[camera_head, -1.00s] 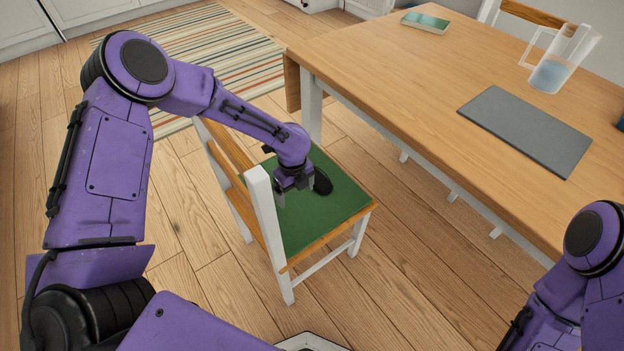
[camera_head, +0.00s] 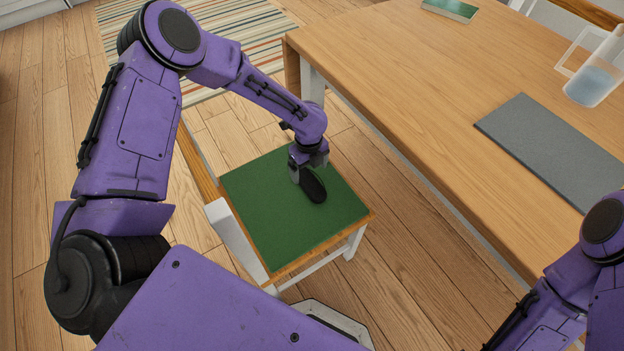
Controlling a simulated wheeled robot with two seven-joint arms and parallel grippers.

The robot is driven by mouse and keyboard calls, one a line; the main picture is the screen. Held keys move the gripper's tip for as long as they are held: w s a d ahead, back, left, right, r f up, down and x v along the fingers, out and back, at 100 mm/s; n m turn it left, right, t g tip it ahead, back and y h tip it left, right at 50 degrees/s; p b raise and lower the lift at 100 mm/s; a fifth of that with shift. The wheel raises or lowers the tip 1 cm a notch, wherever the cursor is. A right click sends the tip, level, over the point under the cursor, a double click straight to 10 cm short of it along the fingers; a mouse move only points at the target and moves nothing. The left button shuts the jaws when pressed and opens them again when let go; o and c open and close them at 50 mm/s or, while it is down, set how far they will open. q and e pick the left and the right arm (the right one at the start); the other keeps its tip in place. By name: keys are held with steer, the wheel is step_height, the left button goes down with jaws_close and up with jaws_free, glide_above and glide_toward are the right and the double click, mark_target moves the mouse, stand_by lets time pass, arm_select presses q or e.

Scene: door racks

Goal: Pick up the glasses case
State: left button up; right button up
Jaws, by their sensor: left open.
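The glasses case (camera_head: 314,188) is a dark, elongated, rounded object lying on the green seat of the chair. My left gripper (camera_head: 308,176) is pointed down over the case's far end, with its fingers at or around it. The gripper is open, and its body partly hides the far end of the case. I cannot tell whether the fingers touch the case. My right arm shows at the lower right, but its gripper is out of view.
The chair (camera_head: 262,218) has a green seat and a white backrest post at left. A wooden table (camera_head: 420,100) stands close on the right, holding a grey mat (camera_head: 545,145), a pitcher (camera_head: 596,75) and a book (camera_head: 450,9). A striped rug (camera_head: 240,30) lies behind.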

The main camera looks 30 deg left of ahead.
mark_target(309, 180)
arm_select(q)
step_height(309, 180, down, 7)
steer(key=shift+w+f+b, duration=0.1)
steer(key=shift+b, duration=0.25)
steer(key=c, duration=1.2)
